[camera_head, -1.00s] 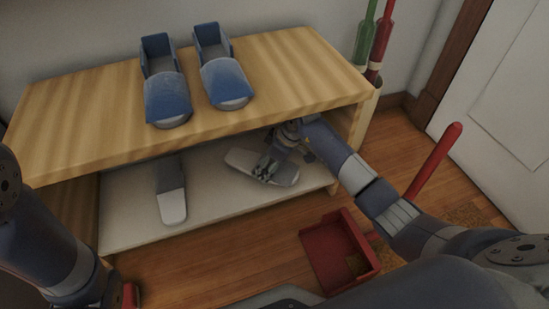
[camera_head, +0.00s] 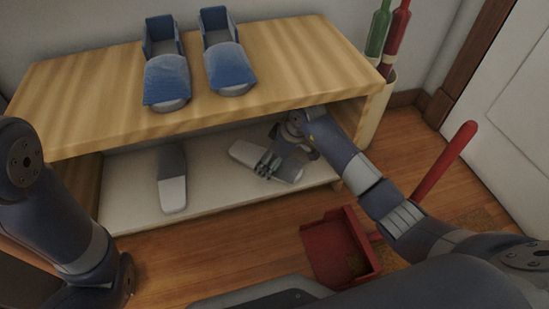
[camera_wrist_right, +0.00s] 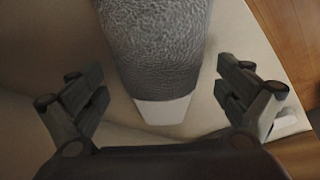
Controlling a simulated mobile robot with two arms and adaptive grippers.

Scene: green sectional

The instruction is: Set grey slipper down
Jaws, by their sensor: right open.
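One grey slipper (camera_head: 243,152) lies on the lower shelf (camera_head: 217,191) of the wooden shoe bench, turned aslant, partly hidden by my right gripper. My right gripper (camera_head: 267,173) is over it with its fingers apart. In the right wrist view the slipper's textured grey body and pale end (camera_wrist_right: 166,108) lie between the open fingers (camera_wrist_right: 160,92), with a gap on each side. A second grey slipper (camera_head: 173,180) lies on the same shelf to the left, pale end toward the front. My left arm shows at the left edge; its gripper is not seen.
The bench top (camera_head: 300,63) above the shelf carries a pair of blue slippers (camera_head: 168,80). A red dustpan (camera_head: 340,250) with a long handle is on the floor in front. A bin with green and red bottles (camera_head: 397,38) stands at the right end.

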